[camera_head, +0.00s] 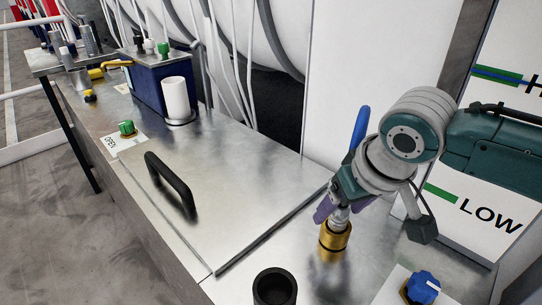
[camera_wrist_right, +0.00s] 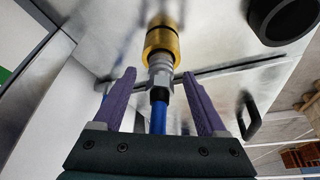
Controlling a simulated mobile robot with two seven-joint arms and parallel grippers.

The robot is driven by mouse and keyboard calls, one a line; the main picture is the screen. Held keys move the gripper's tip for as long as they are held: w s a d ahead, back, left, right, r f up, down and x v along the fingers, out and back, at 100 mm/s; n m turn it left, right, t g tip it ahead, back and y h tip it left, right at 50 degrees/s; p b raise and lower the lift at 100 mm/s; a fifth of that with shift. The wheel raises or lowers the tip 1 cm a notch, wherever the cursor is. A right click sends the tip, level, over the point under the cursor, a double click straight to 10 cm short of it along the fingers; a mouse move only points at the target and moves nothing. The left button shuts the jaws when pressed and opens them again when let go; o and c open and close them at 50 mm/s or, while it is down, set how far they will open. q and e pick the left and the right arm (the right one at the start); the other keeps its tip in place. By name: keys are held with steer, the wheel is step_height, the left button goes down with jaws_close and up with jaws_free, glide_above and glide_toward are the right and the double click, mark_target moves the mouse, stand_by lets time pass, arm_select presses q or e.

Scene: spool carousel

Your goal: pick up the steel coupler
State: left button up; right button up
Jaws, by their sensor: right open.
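The steel coupler (camera_head: 339,217) is a silver fitting on the end of a blue hose (camera_head: 359,128), and it stands in a brass socket (camera_head: 335,240) on the metal bench. In the right wrist view, the coupler (camera_wrist_right: 160,77) shows above the blue hose (camera_wrist_right: 158,118), with its far end at the brass socket (camera_wrist_right: 162,43). My right gripper (camera_head: 342,207) is open, with its purple fingers on either side of the coupler. The wrist view shows a gap on both sides of it between the fingers (camera_wrist_right: 159,74). My left gripper is not in view.
A black cup-like socket (camera_head: 275,287) stands at the front of the bench, and a blue knob (camera_head: 423,287) is at right. A lid with a black handle (camera_head: 171,183) lies left of the gripper. A LOW sign panel (camera_head: 470,205) stands behind the arm.

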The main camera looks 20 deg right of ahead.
steer(key=shift+w+f, duration=0.15)
steer(key=shift+f, duration=0.25)
jaws_close()
stand_by(0.4)
